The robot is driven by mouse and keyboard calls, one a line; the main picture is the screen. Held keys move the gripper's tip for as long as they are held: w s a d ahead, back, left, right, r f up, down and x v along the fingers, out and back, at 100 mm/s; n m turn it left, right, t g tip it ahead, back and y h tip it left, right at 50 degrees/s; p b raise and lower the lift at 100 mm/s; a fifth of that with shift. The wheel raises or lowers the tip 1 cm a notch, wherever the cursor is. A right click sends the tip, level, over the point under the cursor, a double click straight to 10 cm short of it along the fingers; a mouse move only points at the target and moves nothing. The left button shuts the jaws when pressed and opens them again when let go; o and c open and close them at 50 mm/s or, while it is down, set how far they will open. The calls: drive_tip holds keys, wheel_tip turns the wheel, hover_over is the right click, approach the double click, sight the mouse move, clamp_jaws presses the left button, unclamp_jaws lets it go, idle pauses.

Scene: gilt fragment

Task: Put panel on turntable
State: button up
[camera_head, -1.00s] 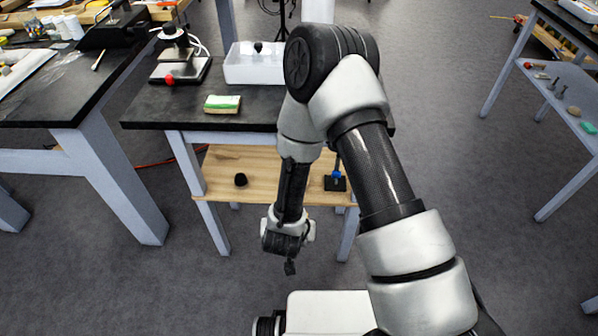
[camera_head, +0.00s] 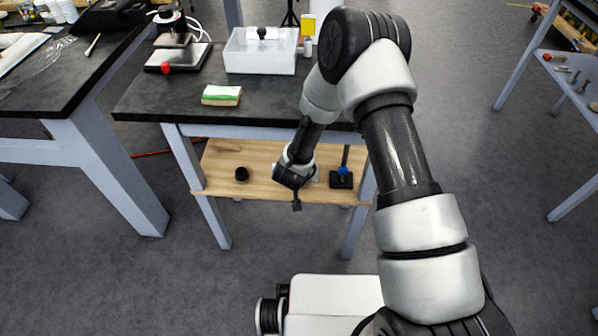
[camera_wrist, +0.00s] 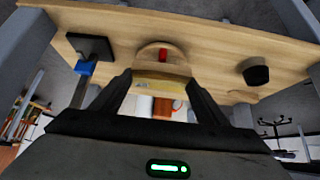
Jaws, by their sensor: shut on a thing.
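In the wrist view my gripper (camera_wrist: 160,84) is shut on a thin gold-coloured piece, which I take to be the panel (camera_wrist: 163,80); only a narrow strip shows between the fingertips. Just beyond it, a round pale wooden disc, apparently the turntable (camera_wrist: 146,50), lies on the wooden shelf with a red mark or block at its middle. The panel overlaps the disc's near edge in this view; I cannot tell whether they touch. In the head view my gripper (camera_head: 296,190) is at the lower shelf's front, and the disc is mostly or wholly hidden behind it.
The wooden lower shelf (camera_head: 222,172) carries a black cylinder (camera_head: 241,174) at left and a black-based stand with a blue clamp (camera_head: 342,174) at right. Table legs flank the shelf.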

drive_tip(key=w, duration=0.3)
drive_tip(key=shift+w+d, duration=0.1)
drive_tip(key=shift+w, duration=0.1)
drive_tip(key=shift+f+b, duration=0.8)
drive_tip(key=shift+f, duration=0.9)
drive_tip(key=shift+f, duration=0.2)
drive_tip(key=o, duration=1.1)
drive_tip(key=shift+o, duration=0.2)
drive_tip(key=shift+r, duration=0.25)
drive_tip(key=p+v, duration=0.3)
drive_tip(key=v, duration=0.9)
